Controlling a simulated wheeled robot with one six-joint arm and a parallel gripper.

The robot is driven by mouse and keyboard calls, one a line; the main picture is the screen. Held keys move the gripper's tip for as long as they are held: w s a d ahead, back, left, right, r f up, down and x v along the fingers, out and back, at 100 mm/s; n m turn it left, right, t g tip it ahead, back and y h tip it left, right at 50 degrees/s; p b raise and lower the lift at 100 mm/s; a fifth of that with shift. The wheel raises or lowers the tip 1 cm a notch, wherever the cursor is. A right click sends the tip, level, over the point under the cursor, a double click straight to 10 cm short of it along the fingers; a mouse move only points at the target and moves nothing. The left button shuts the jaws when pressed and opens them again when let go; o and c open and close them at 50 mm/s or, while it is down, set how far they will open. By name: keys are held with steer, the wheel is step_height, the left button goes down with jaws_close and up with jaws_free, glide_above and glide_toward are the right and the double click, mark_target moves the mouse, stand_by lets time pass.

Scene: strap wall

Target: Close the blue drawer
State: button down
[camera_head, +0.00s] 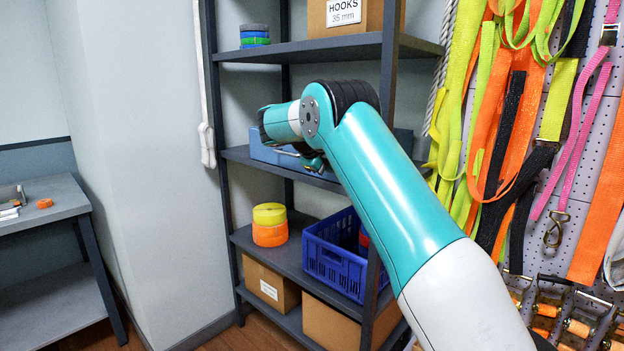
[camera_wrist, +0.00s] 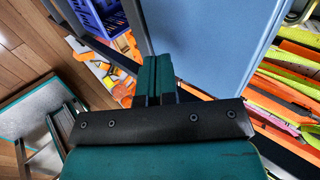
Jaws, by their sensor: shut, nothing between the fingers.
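The blue drawer (camera_head: 266,153) is on the middle shelf of the dark rack, largely hidden behind my arm in the head view. In the wrist view a broad flat blue surface (camera_wrist: 205,40), which looks like the drawer, fills the upper middle and right. My gripper (camera_wrist: 157,62) is shut and empty, its fingertips at the lower left edge of that blue surface. I cannot tell whether they touch it. The head view shows little of the gripper behind the arm, and how far the drawer is out cannot be seen.
The dark shelf rack (camera_head: 222,180) holds strap rolls (camera_head: 270,226), a blue crate (camera_head: 335,262) and cardboard boxes (camera_head: 266,288). Colourful straps (camera_head: 512,120) hang on the pegboard at right. A grey table (camera_head: 45,198) stands at left; the floor between is clear.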

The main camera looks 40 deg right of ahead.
steer(key=w+v, duration=0.1)
steer(key=v, duration=1)
steer(key=shift+s+a+f, duration=0.4)
steer(key=shift+a, duration=0.05)
steer(key=s+a+f+n+t+y+p, duration=0.1)
steer(key=s+a+n+t+y, duration=0.15)
steer(key=a+n, duration=0.8)
steer(key=s+a+f+n+t+y, duration=0.1)
steer(key=s+a+n+y, duration=0.3)
steer(key=a+n, duration=0.65)
steer(key=s+a+f+n+g+y, duration=0.1)
steer(key=s+a+f+n+y, duration=0.1)
steer(key=s+a+n, duration=0.3)
steer(key=s+a+f+n+g+y, duration=0.2)
steer(key=s+a+n, duration=0.3)
steer(key=s+n, duration=0.4)
steer(key=s+a+f+n+g+y, duration=0.1)
steer(key=s+a+n, duration=0.5)
steer(key=s, duration=0.8)
steer(key=shift+s+f+n+y+p, duration=0.45)
steer(key=shift+f+y, duration=0.35)
steer(key=shift+y, duration=0.25)
